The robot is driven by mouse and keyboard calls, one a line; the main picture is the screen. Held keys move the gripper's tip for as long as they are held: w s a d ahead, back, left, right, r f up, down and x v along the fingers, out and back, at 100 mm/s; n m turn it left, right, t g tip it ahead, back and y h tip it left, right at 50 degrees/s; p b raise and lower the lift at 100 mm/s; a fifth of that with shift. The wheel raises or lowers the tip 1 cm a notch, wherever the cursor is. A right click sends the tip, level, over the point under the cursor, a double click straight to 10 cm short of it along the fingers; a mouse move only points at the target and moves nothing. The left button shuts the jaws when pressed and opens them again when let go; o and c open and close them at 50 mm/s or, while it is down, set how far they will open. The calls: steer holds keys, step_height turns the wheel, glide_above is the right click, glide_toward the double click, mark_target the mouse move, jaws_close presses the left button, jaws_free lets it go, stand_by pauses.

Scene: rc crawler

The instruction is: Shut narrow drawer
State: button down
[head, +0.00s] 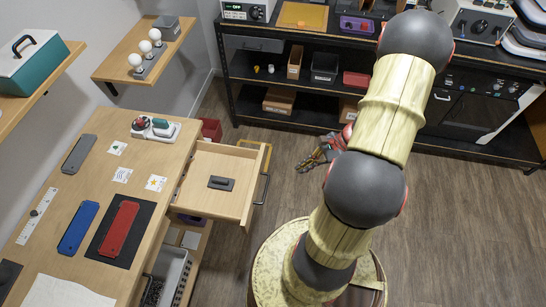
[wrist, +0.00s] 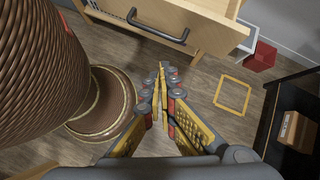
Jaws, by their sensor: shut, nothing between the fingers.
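The narrow drawer (head: 225,162) is wooden and stands pulled out from the right side of the workbench, with a small dark block (head: 221,183) inside. Its dark bar handle (head: 263,188) is on the right-hand front. In the wrist view the drawer front (wrist: 205,27) and its handle (wrist: 157,28) show at the top. My gripper (head: 318,155) is to the right of the drawer, apart from it, partly hidden by my arm. In the wrist view my gripper (wrist: 161,70) is shut and empty, its tips pointing toward the drawer front.
The workbench (head: 100,165) holds red, blue and grey plates. A dark shelf unit (head: 300,105) with boxes stands at the back. A yellow square frame (wrist: 233,94) lies on the floor near a red bin (wrist: 262,57). Floor right of the drawer is open.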

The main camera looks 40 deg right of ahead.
steer(key=w+d+f+m+t+h, duration=0.1)
steer(key=w+d+f+m+t, duration=0.15)
steer(key=w+d+m, duration=0.3)
steer(key=w+a+f+b, duration=0.2)
steer(key=w+a+f, duration=0.4)
steer(key=w, duration=0.3)
steer(key=shift+a+f+b, duration=0.3)
steer(key=shift+a+b, duration=0.1)
steer(key=shift+a, duration=0.3)
steer(key=w+a+b, duration=0.1)
steer(key=w+a, duration=0.5)
steer(key=w, duration=0.2)
steer(key=w+a+b, duration=0.2)
steer(key=w+a, duration=0.4)
steer(key=w, duration=0.2)
steer(key=w+a+b, duration=0.1)
steer(key=w+a, duration=0.5)
steer(key=w, duration=0.2)
steer(key=shift+a+b, duration=0.3)
steer(key=shift+b, duration=0.1)
steer(key=shift+w+a, duration=0.15)
steer(key=shift+w, duration=0.2)
steer(key=shift+r, duration=0.1)
